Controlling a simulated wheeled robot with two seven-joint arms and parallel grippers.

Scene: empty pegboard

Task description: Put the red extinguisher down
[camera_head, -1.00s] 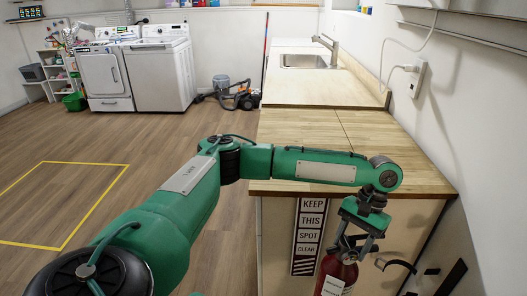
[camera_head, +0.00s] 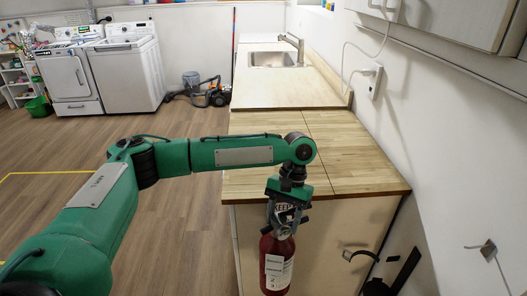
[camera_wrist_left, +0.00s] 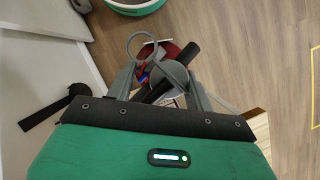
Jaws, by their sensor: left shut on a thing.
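The red extinguisher (camera_head: 277,262) hangs upright from my left gripper (camera_head: 286,212) in the head view, in front of the end of the wooden counter. It has white labels and a grey top. My left gripper is shut on its top. In the left wrist view the gripper (camera_wrist_left: 168,90) is around the extinguisher's grey and black handle, with a pull ring beside it and a little of the red body (camera_wrist_left: 178,50) showing below. The extinguisher's base is near the bottom edge of the head view. My right gripper is not in view.
The wooden counter (camera_head: 350,150) with a sink (camera_head: 273,59) stands behind the arm. A wall bracket with a black strap (camera_head: 402,272) is to the right, and a metal hook (camera_head: 488,248) is on the wall. Open wooden floor (camera_head: 180,225) lies left of the counter.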

